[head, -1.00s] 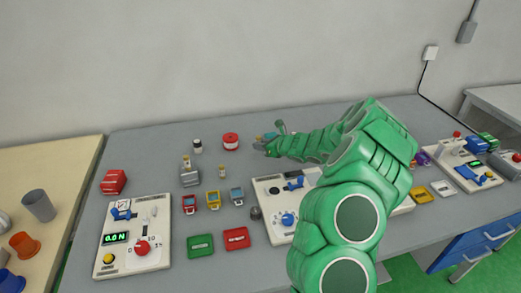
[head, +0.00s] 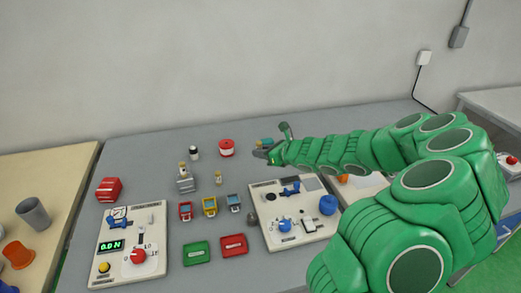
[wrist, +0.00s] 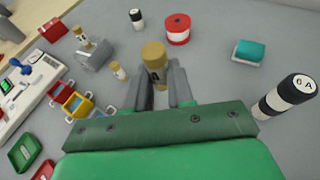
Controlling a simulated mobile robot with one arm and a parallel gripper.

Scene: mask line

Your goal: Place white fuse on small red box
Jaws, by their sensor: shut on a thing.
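My gripper (wrist: 160,88) is shut on an upright gold-capped cylinder (wrist: 153,58), which may be the white fuse; its lower body is mostly hidden between the fingers. In the head view my gripper (head: 266,155) is at the back of the bench, right of a red spool (head: 226,148), and what it holds is too small to make out. The small red box (head: 185,211) stands to the left and nearer the front, leftmost of a row with a yellow box (head: 209,207) and a blue-grey box (head: 234,203). The small red box also shows in the wrist view (wrist: 60,91).
A black-and-white cylinder marked 6 A (wrist: 287,96) stands close to my gripper's right. A teal block (wrist: 248,50) lies behind. Another gold-capped piece (head: 218,178) and a grey block (head: 185,183) stand to the left. A control panel (head: 270,222) lies in front.

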